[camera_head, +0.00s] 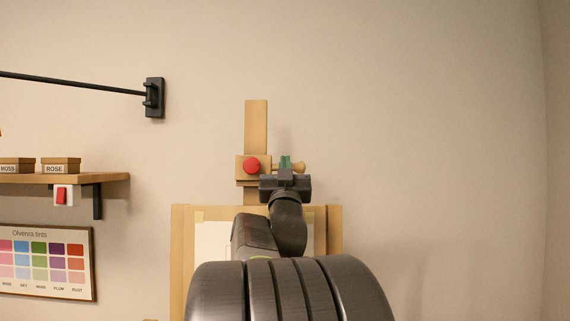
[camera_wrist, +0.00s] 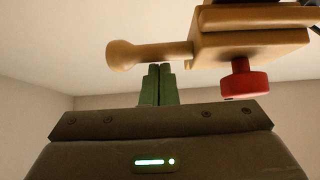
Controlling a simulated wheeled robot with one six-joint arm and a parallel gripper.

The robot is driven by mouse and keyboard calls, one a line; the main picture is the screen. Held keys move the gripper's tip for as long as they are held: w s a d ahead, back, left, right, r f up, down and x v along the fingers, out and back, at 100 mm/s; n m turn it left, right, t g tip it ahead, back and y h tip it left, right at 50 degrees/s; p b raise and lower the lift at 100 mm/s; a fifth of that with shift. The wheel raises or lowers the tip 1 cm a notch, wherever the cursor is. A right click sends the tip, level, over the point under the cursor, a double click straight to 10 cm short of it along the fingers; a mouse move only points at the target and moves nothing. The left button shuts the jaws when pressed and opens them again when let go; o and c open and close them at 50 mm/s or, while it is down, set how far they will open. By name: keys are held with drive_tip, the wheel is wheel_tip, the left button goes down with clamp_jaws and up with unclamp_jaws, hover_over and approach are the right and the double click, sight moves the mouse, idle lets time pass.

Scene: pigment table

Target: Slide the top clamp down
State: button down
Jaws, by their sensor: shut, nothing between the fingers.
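The wooden top clamp (camera_head: 241,168) sits on the easel's upright mast (camera_head: 256,125), above the board. A red knob (camera_head: 251,165) is on its front and a wooden handle (camera_head: 299,167) sticks out to its right. In the wrist view the clamp block (camera_wrist: 250,48), the handle (camera_wrist: 150,54) and the red knob (camera_wrist: 246,82) show close up. My gripper (camera_head: 285,162) is shut and empty, its green fingers (camera_wrist: 157,72) upright. In the wrist view the fingertips are right by the handle; I cannot tell whether they touch it.
The easel board (camera_head: 178,255) with a pale sheet (camera_head: 210,242) is below the clamp, partly hidden by my arm. A shelf (camera_head: 105,178) with labelled boxes, a red switch (camera_head: 61,195) and a tint chart (camera_head: 45,262) are at left. The wall right of the easel is clear.

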wheel_tip(320, 180, down, 6)
drive_tip(key=b, duration=0.7)
drive_tip(key=shift+s+b, duration=0.35)
